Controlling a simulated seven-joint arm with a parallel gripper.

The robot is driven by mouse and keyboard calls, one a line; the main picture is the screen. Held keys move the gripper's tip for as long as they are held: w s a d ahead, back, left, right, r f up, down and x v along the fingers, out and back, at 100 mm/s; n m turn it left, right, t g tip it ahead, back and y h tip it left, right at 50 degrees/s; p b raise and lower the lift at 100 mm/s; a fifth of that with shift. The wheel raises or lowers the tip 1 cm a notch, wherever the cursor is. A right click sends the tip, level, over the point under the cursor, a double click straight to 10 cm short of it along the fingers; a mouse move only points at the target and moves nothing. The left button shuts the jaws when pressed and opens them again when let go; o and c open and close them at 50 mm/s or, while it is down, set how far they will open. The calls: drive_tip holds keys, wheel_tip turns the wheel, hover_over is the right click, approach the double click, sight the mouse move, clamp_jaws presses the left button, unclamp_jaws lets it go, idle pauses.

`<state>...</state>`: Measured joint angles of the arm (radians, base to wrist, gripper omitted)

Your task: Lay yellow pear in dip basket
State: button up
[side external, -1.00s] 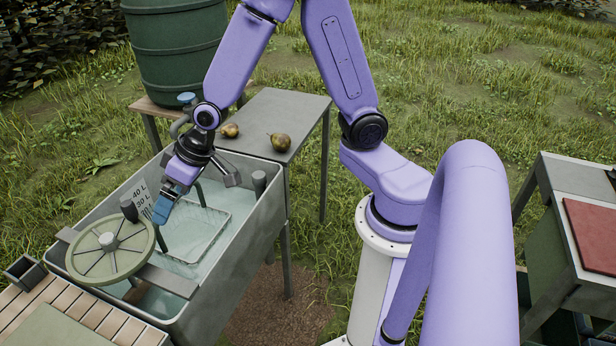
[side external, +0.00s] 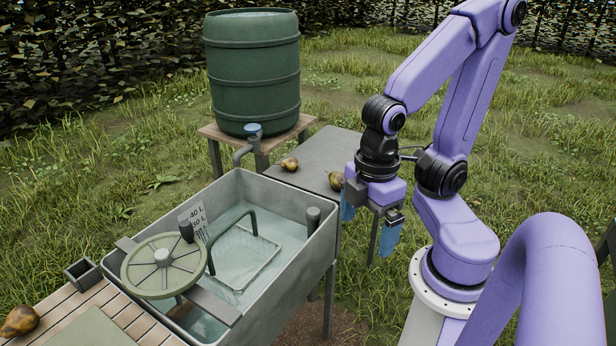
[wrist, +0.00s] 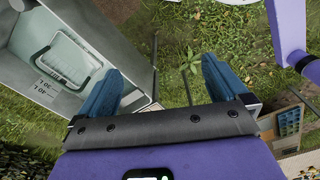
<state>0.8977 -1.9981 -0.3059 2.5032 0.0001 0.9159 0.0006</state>
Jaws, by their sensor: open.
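The dip basket (side external: 243,264) is a pale wire basket with a dark green handle, sitting in the water of the grey trough (side external: 290,262). It looks empty, and it also shows at the upper left of the wrist view (wrist: 66,66). One yellowish-brown pear (side external: 290,163) and another pear (side external: 335,181) lie on the grey table behind the trough. A third pear (side external: 20,320) lies on the slatted bench at the lower left. I cannot tell which is the yellow one. My gripper (side external: 370,220) is open and empty, pointing down to the right of the trough; its blue fingers show apart in the wrist view (wrist: 163,82).
A green barrel (side external: 253,75) with a tap stands on a wooden stand behind the trough. A spoked wheel (side external: 165,266) sits over the trough's near left end, with a brown shape in the water below. Grass lies under my gripper.

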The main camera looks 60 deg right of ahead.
drive_tip(key=shift+w, duration=0.1)
drive_tip(key=w+d+f+n+t+h, duration=0.1)
drive_tip(key=w+d+t+h, duration=0.15)
drive_tip(key=w, duration=0.95)
drive_tip(key=n+t+h, duration=0.3)
drive_tip(key=n+h, duration=0.4)
drive_tip(key=n, duration=0.4)
hover_over(289, 162)
drive_tip(key=s+a, duration=0.7)
drive_tip(key=a, duration=0.3)
wheel_tip(289, 162, down, 12)
drive_tip(key=x, duration=1.2)
drive_tip(key=shift+w+f, duration=0.1)
drive_tip(key=shift+f, duration=0.2)
drive_tip(key=shift+w+a+x, duration=0.1)
drive_tip(key=shift+x, duration=1.2)
drive_tip(key=shift+w+a+x, duration=0.1)
drive_tip(key=shift+x, duration=1.25)
drive_tip(key=shift+f, duration=0.1)
drive_tip(key=c, duration=1.2)
